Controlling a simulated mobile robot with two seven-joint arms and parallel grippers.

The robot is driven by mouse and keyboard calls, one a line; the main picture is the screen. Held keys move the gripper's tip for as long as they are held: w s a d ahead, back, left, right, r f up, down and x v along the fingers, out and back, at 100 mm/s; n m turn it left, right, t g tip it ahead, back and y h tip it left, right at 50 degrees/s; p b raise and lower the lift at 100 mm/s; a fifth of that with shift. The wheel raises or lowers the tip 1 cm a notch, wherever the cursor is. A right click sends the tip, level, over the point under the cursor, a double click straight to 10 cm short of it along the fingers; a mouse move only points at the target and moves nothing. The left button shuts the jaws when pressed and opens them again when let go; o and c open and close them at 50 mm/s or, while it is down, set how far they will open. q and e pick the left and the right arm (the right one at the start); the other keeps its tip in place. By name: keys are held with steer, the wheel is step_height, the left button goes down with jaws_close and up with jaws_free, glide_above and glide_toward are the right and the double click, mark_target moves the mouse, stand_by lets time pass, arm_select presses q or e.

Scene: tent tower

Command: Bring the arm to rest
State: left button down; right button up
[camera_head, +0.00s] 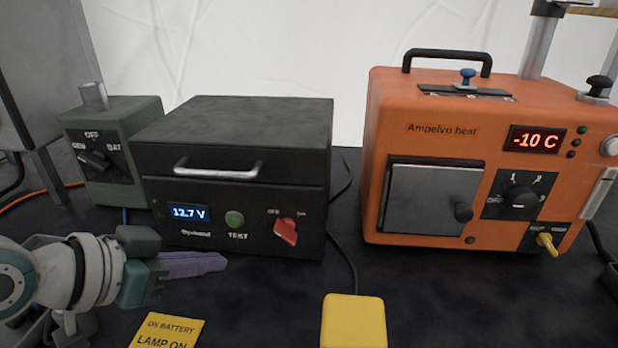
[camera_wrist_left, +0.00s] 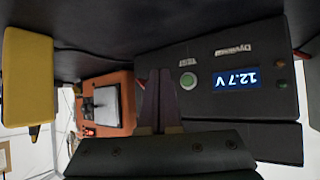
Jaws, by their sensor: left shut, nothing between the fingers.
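My left gripper (camera_head: 196,264) comes in from the left in the head view. Its fingers are together, with nothing between them, and point right. They are in front of the black box's lower front, apart from its handle and switch as far as I can tell. The closed fingers also show in the left wrist view (camera_wrist_left: 157,98), in front of the black box (camera_wrist_left: 205,80). My right gripper is not in view.
The black box (camera_head: 240,125) has a silver handle, a 12.7 V display, a green TEST button and a red switch. A green switch box (camera_head: 110,130), an orange heater (camera_head: 435,222) reading -10 C, a yellow block (camera_head: 353,322) and a yellow card (camera_head: 168,330) stand around on the dark table.

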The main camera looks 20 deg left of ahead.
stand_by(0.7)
arm_select(q)
steer(key=s+d+r+g+p, duration=0.2)
steer(key=s+d+p, duration=0.1)
steer(key=s+d, duration=0.25)
steer(key=s+r+n+g+y+p, duration=0.25)
steer(key=s+r+g+p, duration=0.35)
steer(key=s+r, duration=0.65)
step_height(320, 180, up, 34)
steer(key=m+t+p, duration=0.1)
steer(key=p, duration=3.6)
steer(key=shift+s+d+r, duration=0.25)
steer(key=shift+s+d, duration=0.1)
steer(key=shift+s, duration=0.05)
steer(key=shift+y, duration=0.25)
steer(key=shift+s, duration=0.1)
